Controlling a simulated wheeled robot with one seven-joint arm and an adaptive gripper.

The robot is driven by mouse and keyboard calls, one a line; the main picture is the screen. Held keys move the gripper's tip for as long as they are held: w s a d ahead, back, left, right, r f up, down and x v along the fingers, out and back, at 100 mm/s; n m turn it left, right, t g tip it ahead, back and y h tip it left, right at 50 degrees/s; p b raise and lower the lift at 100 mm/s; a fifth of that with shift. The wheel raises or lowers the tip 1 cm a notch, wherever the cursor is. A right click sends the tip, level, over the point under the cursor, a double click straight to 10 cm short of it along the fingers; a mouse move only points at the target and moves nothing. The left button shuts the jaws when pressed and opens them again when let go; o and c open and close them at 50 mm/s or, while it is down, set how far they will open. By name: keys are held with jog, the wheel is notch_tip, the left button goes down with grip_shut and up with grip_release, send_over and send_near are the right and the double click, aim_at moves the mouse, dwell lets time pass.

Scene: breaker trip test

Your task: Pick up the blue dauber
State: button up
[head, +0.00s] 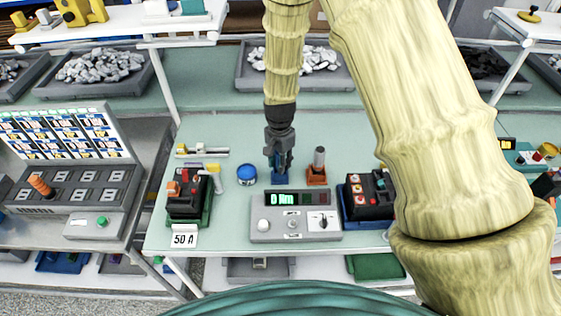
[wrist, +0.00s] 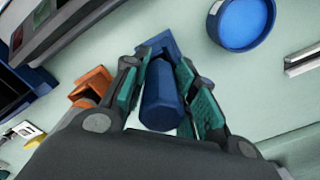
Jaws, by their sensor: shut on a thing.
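The blue dauber (wrist: 162,97) is a blue faceted cylinder between my gripper's teal-padded fingers in the wrist view. My gripper (wrist: 165,85) is shut on it. In the head view my gripper (head: 280,162) points down at the table, behind the grey meter box. A blue holder (head: 278,180) shows just below the fingers. The dauber is mostly hidden by the fingers there, and I cannot tell whether it still touches the holder.
An orange holder with a grey-topped dauber (head: 318,165) stands close on the right. A round blue tin (head: 247,175) is on the left. The grey meter box (head: 295,222) is in front. Breakers on green (head: 190,200) and blue (head: 368,200) bases flank it.

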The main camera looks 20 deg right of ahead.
jog(key=shift+w+r, duration=0.1)
jog(key=shift+r, duration=0.2)
jog(key=shift+r+b, duration=1.85)
jog(key=shift+r, duration=2.85)
